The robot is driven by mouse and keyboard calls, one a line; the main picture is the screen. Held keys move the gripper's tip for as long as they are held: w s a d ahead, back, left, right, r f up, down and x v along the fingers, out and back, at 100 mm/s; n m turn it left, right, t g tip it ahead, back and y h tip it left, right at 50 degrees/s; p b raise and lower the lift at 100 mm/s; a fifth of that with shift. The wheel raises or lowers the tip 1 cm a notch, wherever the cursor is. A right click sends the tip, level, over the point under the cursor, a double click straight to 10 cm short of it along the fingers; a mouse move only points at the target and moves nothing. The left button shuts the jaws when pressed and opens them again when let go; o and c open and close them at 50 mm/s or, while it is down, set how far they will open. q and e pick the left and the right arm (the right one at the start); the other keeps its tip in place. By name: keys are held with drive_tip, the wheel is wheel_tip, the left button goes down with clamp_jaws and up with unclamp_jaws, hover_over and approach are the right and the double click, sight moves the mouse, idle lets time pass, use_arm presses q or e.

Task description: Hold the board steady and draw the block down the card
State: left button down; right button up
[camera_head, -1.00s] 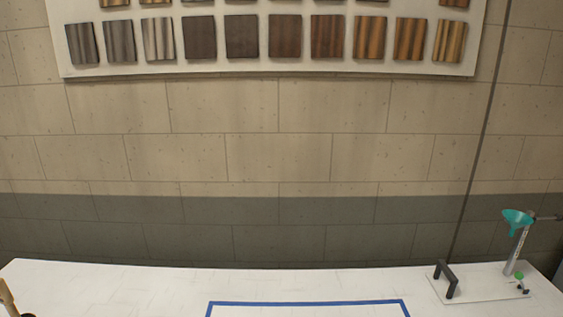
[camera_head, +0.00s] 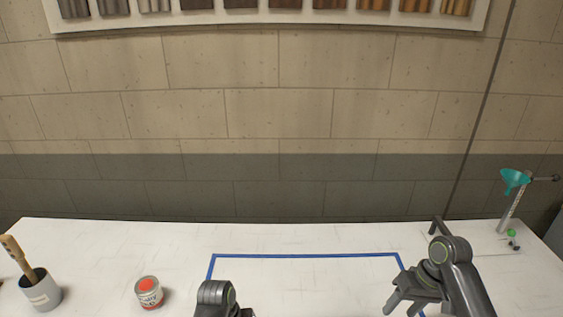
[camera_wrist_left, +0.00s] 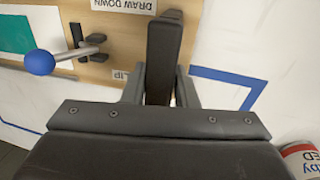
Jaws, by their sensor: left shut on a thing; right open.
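In the left wrist view a wooden board (camera_wrist_left: 97,72) lies on the white table, with labels reading "DRAW DOWN" and, partly covered, "LIP". My left gripper (camera_wrist_left: 160,98) is shut on a dark upright handle (camera_wrist_left: 164,45) at the board. A lever with a blue ball knob (camera_wrist_left: 40,62) and dark clip parts sits on the board. A green patch (camera_wrist_left: 15,35) shows at the left edge. In the head view only part of my left arm shows, at the bottom. My right gripper (camera_head: 405,303) is open and empty over the table's right half. I cannot make out the block.
A blue tape outline (camera_head: 305,255) marks the table. A red-labelled can (camera_head: 149,293) and a grey pot (camera_head: 41,291) with a wooden-handled tool stand at left. A teal funnel (camera_head: 514,179) on a stand is at the back right. The table's back middle is clear.

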use_arm(q)
drive_tip(key=c, duration=1.1)
unclamp_jaws()
drive_tip(key=shift+r, duration=0.1)
